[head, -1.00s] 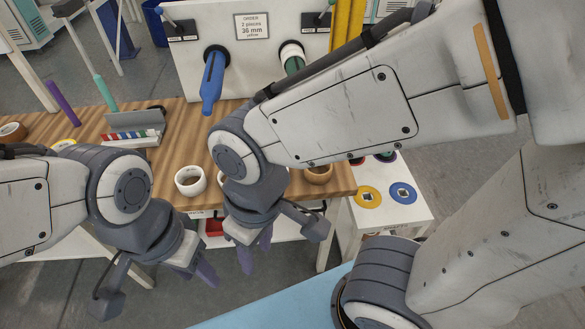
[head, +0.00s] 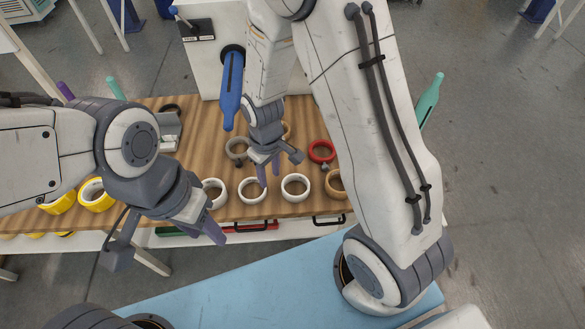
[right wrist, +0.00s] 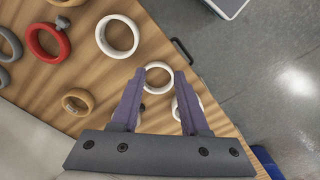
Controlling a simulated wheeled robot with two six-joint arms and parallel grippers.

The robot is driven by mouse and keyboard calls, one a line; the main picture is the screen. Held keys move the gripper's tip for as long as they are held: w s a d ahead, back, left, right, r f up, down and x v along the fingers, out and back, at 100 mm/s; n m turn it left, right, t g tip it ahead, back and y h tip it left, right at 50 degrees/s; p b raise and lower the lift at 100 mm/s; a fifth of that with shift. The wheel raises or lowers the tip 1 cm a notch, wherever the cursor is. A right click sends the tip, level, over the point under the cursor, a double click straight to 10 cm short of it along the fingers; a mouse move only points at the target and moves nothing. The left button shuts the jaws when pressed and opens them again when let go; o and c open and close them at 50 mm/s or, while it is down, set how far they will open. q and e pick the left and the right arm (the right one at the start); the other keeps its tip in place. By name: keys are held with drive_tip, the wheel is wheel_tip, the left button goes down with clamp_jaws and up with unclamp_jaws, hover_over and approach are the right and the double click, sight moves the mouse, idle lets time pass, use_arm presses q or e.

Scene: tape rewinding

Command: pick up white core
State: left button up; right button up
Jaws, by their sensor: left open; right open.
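Three white cores, ring-shaped, lie flat along the front of the wooden table: a left one (head: 222,197), a middle one (head: 252,199) and a right one (head: 295,197). My right gripper (head: 269,173) is open and empty above the middle core. In the right wrist view, the middle core (right wrist: 158,64) shows between the fingertips, apparently below them; contact cannot be told. The right core (right wrist: 118,55) is clear of the fingers, while one finger partly hides the left core (right wrist: 199,104). My left gripper (head: 207,222) is open and empty in front of the table's edge.
A red ring (head: 322,159), a grey ring (head: 236,158) and a tan ring (right wrist: 77,111) lie behind the white cores. Yellow rolls (head: 95,207) are at the left. A blue spindle (head: 232,95) projects from the white machine. The front edge has dark handles (head: 329,220).

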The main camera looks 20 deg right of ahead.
drive_tip(key=p, duration=0.2)
hover_over(287, 194)
wheel_tip(287, 194, down, 6)
drive_tip(key=r, duration=0.1)
wheel_tip(287, 194, down, 5)
drive_tip(key=shift+r+p, duration=0.1)
drive_tip(key=shift+p, duration=0.35)
drive_tip(key=shift+f, duration=0.35)
drive_tip(key=shift+f+p, duration=1.3)
drive_tip(key=shift+f, duration=1)
drive_tip(key=shift+w+f+m, duration=0.1)
drive_tip(key=shift+f+m, duration=0.2)
drive_tip(key=shift+f, duration=0.1)
use_arm(q)
wheel_tip(287, 194, up, 7)
drive_tip(key=shift+f, duration=0.2)
drive_tip(key=shift+s, duration=0.1)
use_arm(e)
clamp_jaws()
